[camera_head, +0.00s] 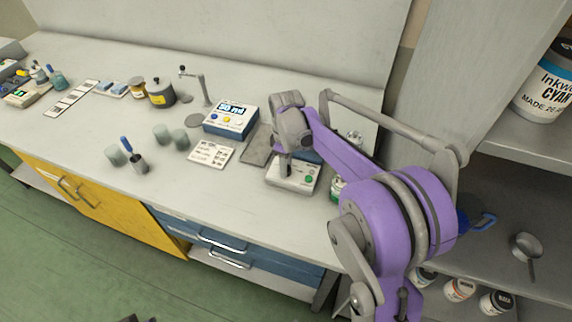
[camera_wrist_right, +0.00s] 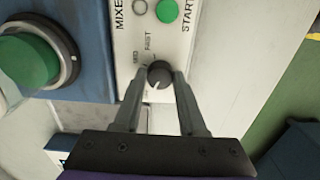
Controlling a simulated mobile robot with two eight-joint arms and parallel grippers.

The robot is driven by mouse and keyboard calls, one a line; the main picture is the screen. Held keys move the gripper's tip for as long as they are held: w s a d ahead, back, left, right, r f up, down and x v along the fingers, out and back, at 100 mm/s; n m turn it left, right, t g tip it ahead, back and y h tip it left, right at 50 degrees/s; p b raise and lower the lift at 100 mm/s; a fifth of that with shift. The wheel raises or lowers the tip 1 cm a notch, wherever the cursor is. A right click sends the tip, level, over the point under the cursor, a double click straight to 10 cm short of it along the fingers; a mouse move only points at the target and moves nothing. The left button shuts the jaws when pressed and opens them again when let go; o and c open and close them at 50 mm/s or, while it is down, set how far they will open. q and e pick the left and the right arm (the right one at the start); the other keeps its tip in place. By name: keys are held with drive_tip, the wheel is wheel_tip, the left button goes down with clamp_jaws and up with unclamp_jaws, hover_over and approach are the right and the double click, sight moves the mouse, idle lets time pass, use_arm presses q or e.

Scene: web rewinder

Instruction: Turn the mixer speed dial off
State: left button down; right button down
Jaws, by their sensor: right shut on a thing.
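The mixer speed dial (camera_wrist_right: 159,74) is a small black knob on the mixer's white panel (camera_wrist_right: 178,38), beside the printed words MED and FAST. A pale mark on it seems to point toward the lower part of the wrist picture; the exact setting is hard to read. My right gripper (camera_wrist_right: 160,82) has one finger on each side of the dial and is shut on it. In the head view the mixer (camera_head: 293,184) is a pale box on the bench, and my right gripper (camera_head: 286,168) reaches down to its front, hiding the dial. My left gripper is not in view.
A green START button (camera_wrist_right: 167,11) lies close to the dial. A blue-and-white scale (camera_head: 230,120), a white card (camera_head: 211,154) and a grey pad (camera_head: 257,150) lie left of the mixer.

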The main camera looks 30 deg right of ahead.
idle(0.3)
drive_tip(key=shift+c, duration=2.3)
unclamp_jaws()
wheel_tip(320, 180, up, 11)
drive_tip(key=shift+p, duration=0.45)
drive_tip(key=s+a+f+m+t+p, duration=0.2)
drive_tip(key=s+a+m, duration=0.2)
drive_tip(key=s, duration=0.6)
drive_tip(key=s+a+f+m+t+p, duration=0.2)
drive_tip(key=s+a, duration=0.5)
drive_tip(key=s, duration=0.4)
drive_tip(key=shift+s+f+m+t, duration=0.15)
drive_tip(key=shift+f+m+t, duration=0.2)
drive_tip(key=shift+m+t, duration=0.5)
